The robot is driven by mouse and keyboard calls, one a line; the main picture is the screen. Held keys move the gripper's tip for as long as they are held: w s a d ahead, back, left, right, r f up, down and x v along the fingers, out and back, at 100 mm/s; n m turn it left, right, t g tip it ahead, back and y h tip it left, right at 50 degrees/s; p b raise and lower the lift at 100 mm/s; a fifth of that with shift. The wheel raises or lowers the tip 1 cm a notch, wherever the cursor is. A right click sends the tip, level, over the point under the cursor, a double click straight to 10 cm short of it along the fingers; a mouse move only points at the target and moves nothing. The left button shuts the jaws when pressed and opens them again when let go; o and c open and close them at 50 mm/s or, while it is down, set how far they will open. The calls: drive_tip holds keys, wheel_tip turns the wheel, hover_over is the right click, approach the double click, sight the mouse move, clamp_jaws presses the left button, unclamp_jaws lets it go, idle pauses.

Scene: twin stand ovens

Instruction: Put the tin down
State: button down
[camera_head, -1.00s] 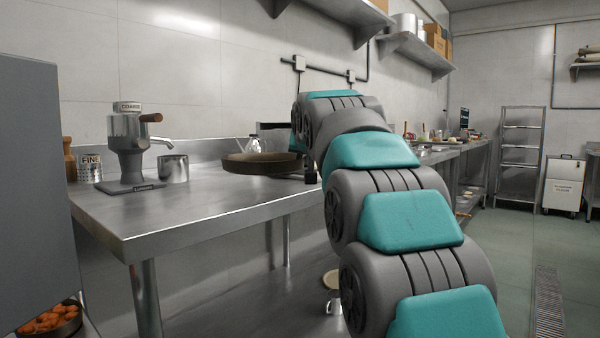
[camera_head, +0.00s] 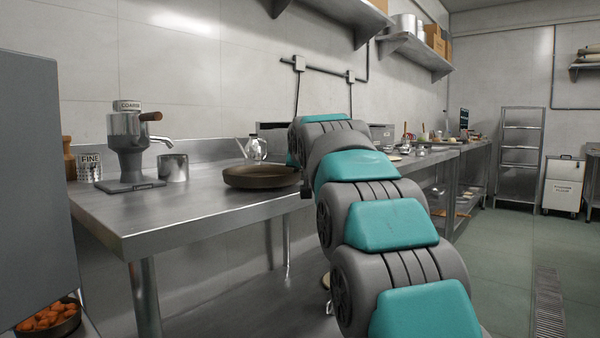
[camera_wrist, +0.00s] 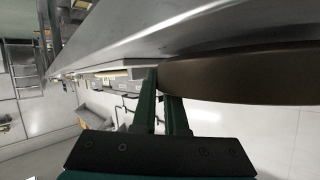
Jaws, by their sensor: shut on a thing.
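The tin (camera_head: 258,178) is a round, shallow, dark brown pan. In the head view my arm hides most of the gripper, at the tin's right side.
The steel table (camera_head: 150,220) is clear in front and left of the tin. A grinder (camera_head: 130,145), a metal cup (camera_head: 173,168) and a tin marked FINE (camera_head: 90,166) stand at the left. A kettle (camera_head: 255,148) stands behind the tin. A pan of orange food (camera_head: 48,318) is low at left.

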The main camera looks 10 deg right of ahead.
drive_tip(key=shift+f, duration=0.35)
drive_tip(key=c, duration=0.9)
unclamp_jaws()
drive_tip(key=shift+c, duration=0.2)
drive_tip(key=shift+s+r, duration=0.1)
drive_tip(key=shift+r, duration=0.45)
drive_tip(key=v, duration=1.1)
drive_tip(key=shift+s, duration=0.4)
drive_tip(key=shift+a+r, duration=0.1)
